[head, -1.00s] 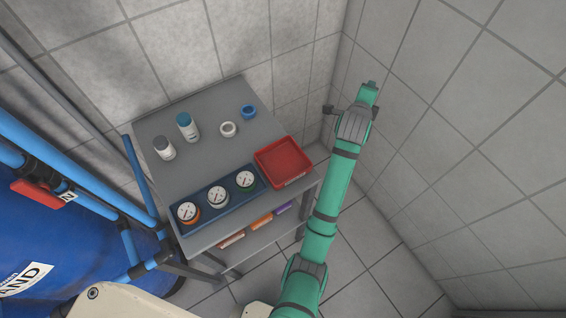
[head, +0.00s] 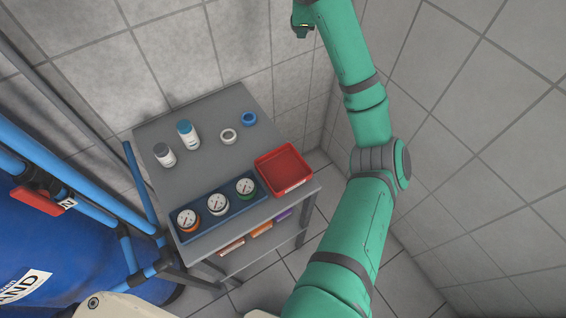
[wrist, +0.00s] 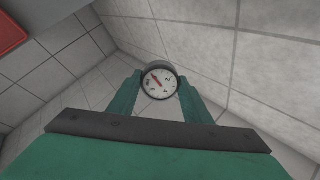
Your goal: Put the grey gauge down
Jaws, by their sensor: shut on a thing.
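The grey gauge (wrist: 159,66) shows in the wrist view, with a white round dial and a red needle, its rim grey. My gripper (wrist: 160,86) is shut on it, one green finger on each side, and holds it in the air with the tiled walls and floor behind. In the head view my arm reaches up to the top edge, and the gauge cannot be made out there.
A grey cart (head: 192,165) bears a blue tray (head: 206,232) with three gauges, rimmed orange, white and green. An empty red tray (head: 284,168), two bottles, a white ring (head: 228,136) and a blue ring (head: 249,119) also stand there. The cart top's middle is clear.

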